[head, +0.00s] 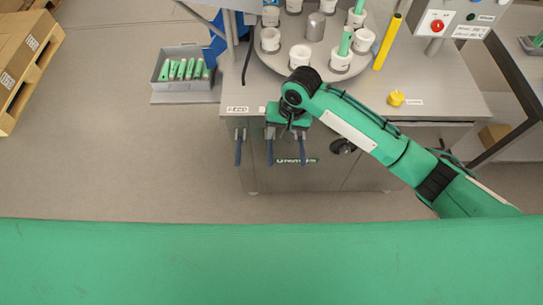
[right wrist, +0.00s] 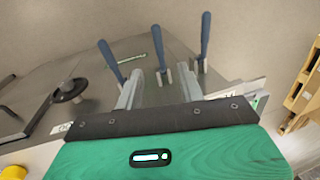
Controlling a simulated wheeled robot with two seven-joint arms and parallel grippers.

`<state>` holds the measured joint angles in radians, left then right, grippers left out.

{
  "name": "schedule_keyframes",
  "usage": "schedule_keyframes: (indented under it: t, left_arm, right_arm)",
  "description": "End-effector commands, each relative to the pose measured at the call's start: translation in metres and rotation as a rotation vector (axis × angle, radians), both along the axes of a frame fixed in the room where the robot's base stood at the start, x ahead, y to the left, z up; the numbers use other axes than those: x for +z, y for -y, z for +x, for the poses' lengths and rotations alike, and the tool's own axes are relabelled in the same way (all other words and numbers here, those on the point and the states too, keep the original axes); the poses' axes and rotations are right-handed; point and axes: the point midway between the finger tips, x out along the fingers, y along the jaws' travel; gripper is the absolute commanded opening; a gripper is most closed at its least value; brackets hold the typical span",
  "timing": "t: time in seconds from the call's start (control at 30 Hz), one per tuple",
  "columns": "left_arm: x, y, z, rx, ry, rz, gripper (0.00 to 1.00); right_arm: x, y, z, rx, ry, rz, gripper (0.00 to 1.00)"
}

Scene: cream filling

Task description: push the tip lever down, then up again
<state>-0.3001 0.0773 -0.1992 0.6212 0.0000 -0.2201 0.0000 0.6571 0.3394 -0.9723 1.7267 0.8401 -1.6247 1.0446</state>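Three blue-handled levers are on the front of the grey machine: left lever (head: 238,152), middle lever (head: 270,151) and right lever (head: 303,152) in the head view. The left one stands by a small label; I cannot read which is the tip lever. My right gripper (head: 287,132) is at the machine's front edge, over the middle and right levers. In the right wrist view, its grey fingers (right wrist: 160,88) are apart, with the middle lever (right wrist: 156,46) beyond and between them. Contact cannot be told. My left gripper is not in view.
A round turntable (head: 318,58) with white cups and green tubes is on the machine top. A yellow knob (head: 396,98) and a black handwheel (head: 343,146) are right of the levers. A grey bin (head: 183,82) stands left. A control box (head: 445,20) has a red button.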

Motion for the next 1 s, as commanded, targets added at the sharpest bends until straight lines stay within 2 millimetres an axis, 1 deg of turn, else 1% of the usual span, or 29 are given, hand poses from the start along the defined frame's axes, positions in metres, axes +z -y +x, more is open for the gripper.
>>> schedule_keyframes:
  t: [0.13, 0.27, 0.37, 0.6, 0.73, 0.9, 1.0]
  left_arm:
    - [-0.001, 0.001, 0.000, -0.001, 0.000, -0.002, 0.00]
    - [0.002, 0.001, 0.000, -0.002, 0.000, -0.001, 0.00]
    - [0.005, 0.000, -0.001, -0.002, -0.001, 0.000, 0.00]
    - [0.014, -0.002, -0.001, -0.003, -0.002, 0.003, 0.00]
    - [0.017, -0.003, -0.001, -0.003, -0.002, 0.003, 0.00]
    - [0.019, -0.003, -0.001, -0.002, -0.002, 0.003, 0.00]
    - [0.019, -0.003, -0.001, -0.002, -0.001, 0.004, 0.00]
  right_arm:
    - [0.002, 0.002, 0.001, -0.009, -0.011, -0.022, 0.39]
    - [-0.008, 0.000, 0.001, -0.012, -0.014, -0.023, 0.39]
    - [-0.024, -0.003, 0.001, -0.009, -0.015, -0.024, 0.39]
    - [-0.075, -0.013, 0.001, -0.010, -0.014, -0.024, 0.39]
    - [-0.100, -0.018, 0.002, -0.010, -0.012, -0.023, 0.39]
    - [-0.121, -0.022, 0.002, -0.009, -0.012, -0.022, 0.39]
    - [-0.128, -0.024, 0.002, -0.009, -0.011, -0.021, 0.39]
